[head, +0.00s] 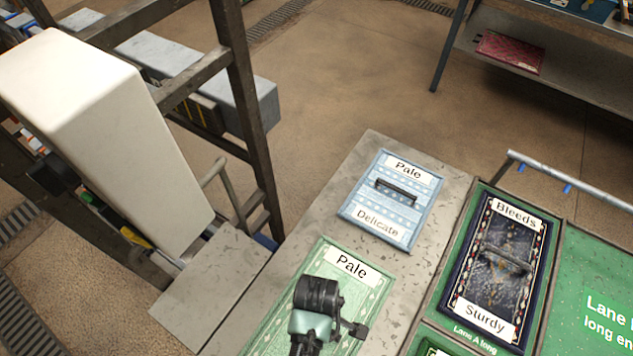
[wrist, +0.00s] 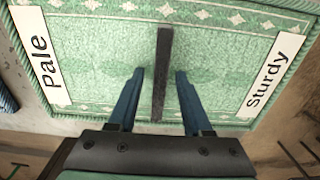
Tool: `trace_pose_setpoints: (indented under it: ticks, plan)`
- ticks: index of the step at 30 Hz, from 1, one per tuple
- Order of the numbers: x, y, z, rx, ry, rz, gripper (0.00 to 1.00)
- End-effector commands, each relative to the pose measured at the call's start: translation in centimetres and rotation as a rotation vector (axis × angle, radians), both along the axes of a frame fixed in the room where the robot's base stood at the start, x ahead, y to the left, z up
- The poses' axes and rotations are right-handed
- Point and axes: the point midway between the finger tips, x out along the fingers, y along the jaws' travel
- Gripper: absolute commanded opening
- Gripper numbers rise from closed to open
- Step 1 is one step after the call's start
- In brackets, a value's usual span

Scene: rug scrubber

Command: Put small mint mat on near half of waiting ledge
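The mint mat (head: 347,290), pale green with a patterned border, has "Pale" and "Sturdy" labels; the "Sturdy" label shows only in the wrist view (wrist: 272,72). It appears to lie on the near part of a grey speckled ledge (head: 384,318), whose name I cannot confirm. My gripper (wrist: 160,72) is over the mat. Its two blue fingers stand open on either side of the mat's dark upright handle (wrist: 162,60), with gaps visible on both sides. In the head view my wrist hides the handle and part of the mat.
A blue "Pale/Delicate" mat (head: 392,205) lies on the far part of the ledge. A dark "Bleeds/Sturdy" mat (head: 492,265) lies on the green lane surface (head: 580,290) at right, beside a metal rail (head: 570,180). A large white block (head: 105,135) and dark frame (head: 245,100) stand left.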

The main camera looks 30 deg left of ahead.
Motion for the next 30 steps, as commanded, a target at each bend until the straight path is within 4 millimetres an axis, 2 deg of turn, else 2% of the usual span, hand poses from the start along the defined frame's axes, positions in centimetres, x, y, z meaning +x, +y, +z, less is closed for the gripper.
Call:
trace_pose_setpoints:
  ticks: [6,11,24,30]
  plan:
    - [0.0,0.0,0.1,0.0,0.0,0.0,0.49]
    - [0.1,0.0,1.3,0.001,-0.003,0.0,0.49]
    - [0.1,0.1,10.0,0.001,-0.004,0.001,0.49]
    - [0.1,0.0,12.0,0.0,-0.001,0.001,0.49]
